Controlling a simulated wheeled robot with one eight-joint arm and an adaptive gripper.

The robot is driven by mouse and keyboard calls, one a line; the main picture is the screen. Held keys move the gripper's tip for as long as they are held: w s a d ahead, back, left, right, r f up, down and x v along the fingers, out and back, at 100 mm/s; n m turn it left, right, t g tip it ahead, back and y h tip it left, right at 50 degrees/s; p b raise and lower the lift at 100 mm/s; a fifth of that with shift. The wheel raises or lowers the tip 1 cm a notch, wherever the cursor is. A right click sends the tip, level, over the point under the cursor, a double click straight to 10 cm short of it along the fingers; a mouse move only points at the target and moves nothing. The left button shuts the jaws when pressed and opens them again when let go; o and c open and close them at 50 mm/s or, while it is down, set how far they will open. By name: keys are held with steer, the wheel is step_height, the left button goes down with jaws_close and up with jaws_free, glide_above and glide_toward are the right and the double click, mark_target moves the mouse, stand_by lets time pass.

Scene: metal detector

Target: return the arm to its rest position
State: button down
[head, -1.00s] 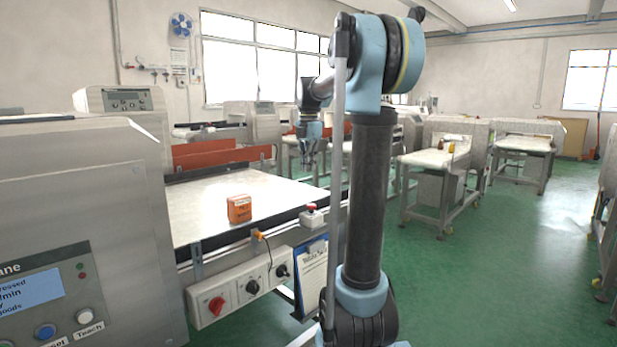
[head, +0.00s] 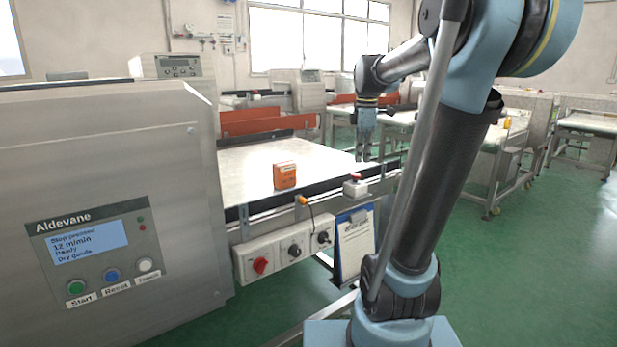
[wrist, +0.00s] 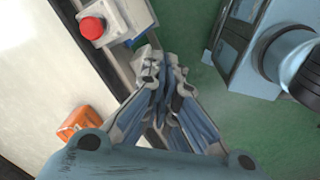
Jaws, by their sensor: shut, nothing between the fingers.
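My arm stands at the right of the head view, its column leaning to the right at the top. My gripper (head: 363,154) hangs pointing down in front of the belt's right end, near the red stop button (head: 355,177). In the wrist view my gripper (wrist: 160,85) has its fingers together and empty. Below it are the side rail of the conveyor and the green floor. The fingers look apart from the machine in the wrist view, though the exact gap cannot be told.
An orange box (head: 285,175) stands on the white conveyor belt (head: 245,165). The metal detector (head: 110,200) with its lit panel fills the left. A switch box (head: 285,250) and a clipboard (head: 355,245) hang on the conveyor's side. Green floor (head: 550,240) is clear at the right.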

steer(key=s+d+f+m+t, duration=0.1)
steer(key=s+f+m, duration=1.6)
steer(key=s+f, duration=0.5)
steer(key=shift+s+m, duration=0.2)
steer(key=shift+m, duration=0.1)
steer(key=shift+w+f, duration=0.2)
steer(key=shift+w, duration=0.25)
